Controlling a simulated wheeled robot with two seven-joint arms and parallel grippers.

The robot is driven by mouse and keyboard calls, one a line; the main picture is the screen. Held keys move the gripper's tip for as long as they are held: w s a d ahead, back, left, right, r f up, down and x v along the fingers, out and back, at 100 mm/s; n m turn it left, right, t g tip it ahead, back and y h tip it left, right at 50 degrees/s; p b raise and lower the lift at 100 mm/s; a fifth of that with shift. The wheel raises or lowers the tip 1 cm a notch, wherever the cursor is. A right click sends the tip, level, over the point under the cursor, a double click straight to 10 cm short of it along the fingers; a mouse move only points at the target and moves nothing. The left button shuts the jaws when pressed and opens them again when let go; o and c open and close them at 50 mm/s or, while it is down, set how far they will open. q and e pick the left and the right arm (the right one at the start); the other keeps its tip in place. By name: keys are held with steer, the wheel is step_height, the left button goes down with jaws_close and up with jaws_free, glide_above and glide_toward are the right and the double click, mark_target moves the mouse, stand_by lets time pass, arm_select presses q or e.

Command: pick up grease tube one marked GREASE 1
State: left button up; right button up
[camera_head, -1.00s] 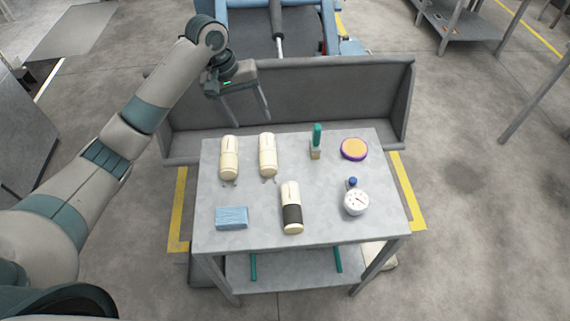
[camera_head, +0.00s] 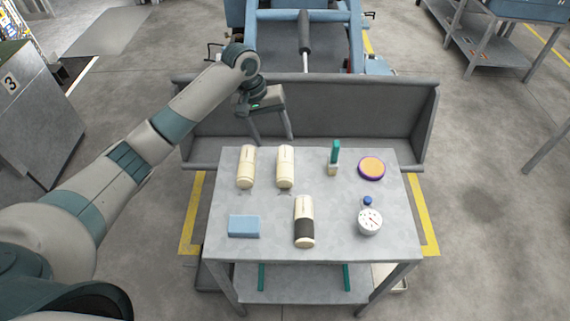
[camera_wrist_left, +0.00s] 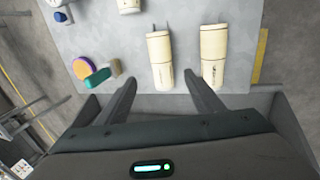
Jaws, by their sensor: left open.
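A third cream tube with a dark band (camera_head: 304,222) is nearer the front. The print is too small to read, so I cannot tell which is GREASE 1. My left gripper (camera_head: 274,143) is open and empty, its fingers just behind the two back tubes. In the left wrist view, the right tube (camera_wrist_left: 160,62) appears between the open fingers (camera_wrist_left: 160,80), and the left tube (camera_wrist_left: 213,56) beside them. My right gripper is not in view.
A blue block (camera_head: 244,226) lies at the table's front left. A grey trough-like bin (camera_head: 355,118) stands behind the table (camera_head: 340,240).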

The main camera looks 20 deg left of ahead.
arm_select(q)
steer(key=p, duration=0.2)
glide_above(283, 162)
steer(key=a, duration=0.1)
steer(key=f, duration=0.6)
steer(key=shift+s+f, duration=0.15)
steer(key=shift+s, duration=0.05)
steer(key=shift+f, duration=0.25)
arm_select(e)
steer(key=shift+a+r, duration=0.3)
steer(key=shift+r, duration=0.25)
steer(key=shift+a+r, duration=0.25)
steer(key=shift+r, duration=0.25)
arm_select(q)
steer(key=shift+f, duration=0.1)
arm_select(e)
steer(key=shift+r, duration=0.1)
arm_select(q)
steer(key=shift+d+f+p, duration=0.1)
steer(key=shift+f+p, duration=0.4)
steer(key=shift+f, duration=0.15)
steer(key=p+x, duration=0.1)
steer(key=x, duration=0.2)
steer(key=shift+w+f, duration=0.1)
steer(key=shift+f, duration=0.3)
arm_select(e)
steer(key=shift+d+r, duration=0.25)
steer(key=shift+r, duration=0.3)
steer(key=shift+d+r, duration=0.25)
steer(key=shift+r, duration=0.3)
